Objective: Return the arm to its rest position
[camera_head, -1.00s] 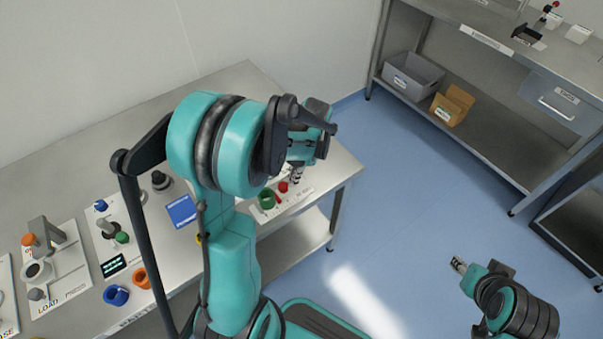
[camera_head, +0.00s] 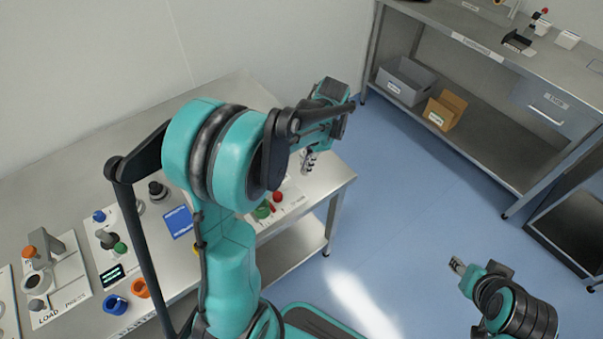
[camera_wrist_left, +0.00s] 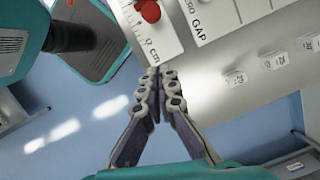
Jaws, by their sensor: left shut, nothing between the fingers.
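My left arm rises in the middle of the head view, bent at a high elbow. My left gripper (camera_head: 308,163) points down above the right end of the workbench (camera_head: 222,97), apart from it. In the left wrist view the left gripper (camera_wrist_left: 152,75) has its fingertips together with nothing between them. My right gripper (camera_head: 456,265) shows small at the lower right of the head view, over the blue floor. Its fingers are too small to tell open from shut.
The bench holds a load press (camera_head: 50,262), orange and blue rings, a blue card (camera_head: 179,222) and a red knob (camera_head: 278,197). A shelf unit with a grey bin (camera_head: 405,82) and a cardboard box (camera_head: 446,109) stands at the right. The floor (camera_head: 410,205) between is clear.

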